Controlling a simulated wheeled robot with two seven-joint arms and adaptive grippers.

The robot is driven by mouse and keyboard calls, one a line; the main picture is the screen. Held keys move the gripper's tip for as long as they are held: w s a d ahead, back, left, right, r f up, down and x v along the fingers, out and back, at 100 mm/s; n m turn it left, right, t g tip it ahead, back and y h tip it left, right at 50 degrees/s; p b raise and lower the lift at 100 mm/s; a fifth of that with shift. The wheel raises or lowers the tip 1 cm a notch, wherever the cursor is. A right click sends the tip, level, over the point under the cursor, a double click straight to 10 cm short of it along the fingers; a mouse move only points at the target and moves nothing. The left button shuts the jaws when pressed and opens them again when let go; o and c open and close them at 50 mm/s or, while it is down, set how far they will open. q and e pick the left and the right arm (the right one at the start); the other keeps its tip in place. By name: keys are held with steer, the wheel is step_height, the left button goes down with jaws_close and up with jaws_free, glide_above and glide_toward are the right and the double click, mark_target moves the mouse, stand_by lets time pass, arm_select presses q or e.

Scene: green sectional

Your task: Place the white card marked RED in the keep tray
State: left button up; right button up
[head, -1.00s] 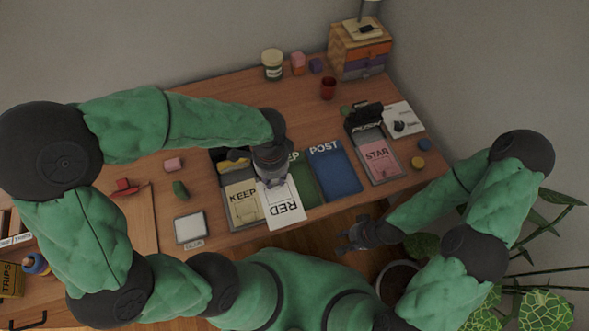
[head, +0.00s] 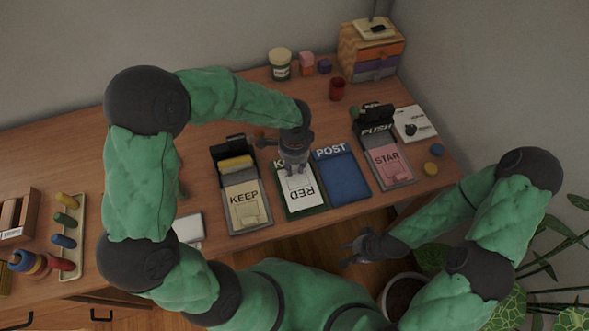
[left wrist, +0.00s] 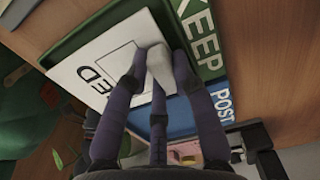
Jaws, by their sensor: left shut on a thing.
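The white card marked RED (head: 301,197) is over the green keep tray (head: 312,211), with green rim showing along its front and right edges. In the left wrist view the card (left wrist: 84,66) lies inside most of the outline of the green tray (left wrist: 129,18), whose KEEP label is uncovered. I cannot tell whether the card touches the tray floor. My left gripper (head: 294,169) is shut on the card's pale raised tab (left wrist: 157,62). My right gripper (head: 354,252) is open and empty, off the desk's front edge.
A blue POST tray (head: 342,177) is right of the keep tray. A grey holder (head: 262,218) with a cream KEEP card (head: 243,200) is left of it. A holder with a pink STAR card (head: 386,160) stands further right. A red cup (head: 337,89) is behind.

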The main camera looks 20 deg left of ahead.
arm_select(q)
steer(key=shift+f, duration=0.55)
steer(key=shift+f, duration=0.1)
steer(key=shift+f+b, duration=0.25)
steer(key=shift+b, duration=0.05)
steer(key=shift+s+f, duration=0.25)
steer(key=shift+f, duration=0.05)
steer(key=o, duration=0.8)
steer(key=shift+w+f, duration=0.1)
steer(key=shift+f, duration=0.15)
steer(key=shift+r, duration=0.15)
